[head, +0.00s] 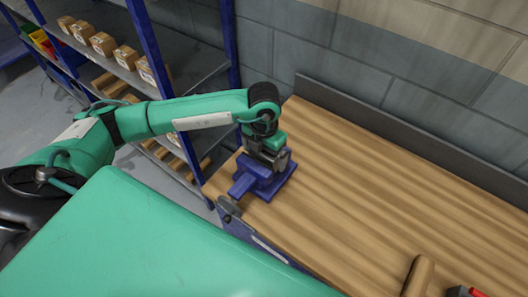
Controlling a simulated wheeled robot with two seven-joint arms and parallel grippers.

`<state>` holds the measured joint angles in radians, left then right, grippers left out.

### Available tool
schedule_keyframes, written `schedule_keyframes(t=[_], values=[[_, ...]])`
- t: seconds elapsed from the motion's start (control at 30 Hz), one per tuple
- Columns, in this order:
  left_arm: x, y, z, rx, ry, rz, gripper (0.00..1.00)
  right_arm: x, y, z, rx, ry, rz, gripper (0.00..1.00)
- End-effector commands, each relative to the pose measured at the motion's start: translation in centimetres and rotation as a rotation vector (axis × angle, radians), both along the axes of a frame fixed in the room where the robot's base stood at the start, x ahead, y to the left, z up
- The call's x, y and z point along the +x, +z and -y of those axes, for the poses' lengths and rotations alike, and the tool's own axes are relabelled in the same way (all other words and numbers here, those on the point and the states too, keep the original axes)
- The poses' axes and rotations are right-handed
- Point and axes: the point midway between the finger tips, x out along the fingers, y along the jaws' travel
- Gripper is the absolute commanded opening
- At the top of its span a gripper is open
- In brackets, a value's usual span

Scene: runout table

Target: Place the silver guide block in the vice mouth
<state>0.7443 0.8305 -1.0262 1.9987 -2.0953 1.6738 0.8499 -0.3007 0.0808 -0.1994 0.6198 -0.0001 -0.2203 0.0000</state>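A blue vice (262,183) stands at the left end of the wooden table (350,190). My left gripper (268,158) points down right over the vice, at its top. Grey metal shows between the gripper and the vice, but I cannot tell whether it is the silver guide block, the fingers or the vice jaws. The fingertips and the vice mouth are too small and too covered to make out. I see no silver guide block clearly anywhere else. My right gripper is not in view.
A dark backboard (400,135) runs along the wall side of the table. A wooden cylinder (418,276) and a red and black object (466,292) lie at the bottom right. Blue-framed shelves (150,50) with cardboard boxes stand at the left. The table's middle is clear.

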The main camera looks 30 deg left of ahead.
Motion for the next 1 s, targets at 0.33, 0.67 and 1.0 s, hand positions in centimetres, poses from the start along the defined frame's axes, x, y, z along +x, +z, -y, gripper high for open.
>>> schedule_keyframes(t=[0.33, 0.67, 1.0], values=[[0.2, 1.3, 0.0, -0.002, 0.0, 0.006, 1.0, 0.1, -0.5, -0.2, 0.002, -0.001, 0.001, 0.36], [0.1, 8.3, 0.0, -0.001, 0.0, 0.006, 1.0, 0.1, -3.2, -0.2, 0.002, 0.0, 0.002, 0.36], [0.0, 12.1, 0.0, 0.0, 0.0, 0.001, 1.0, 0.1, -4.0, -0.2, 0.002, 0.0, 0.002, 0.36]])
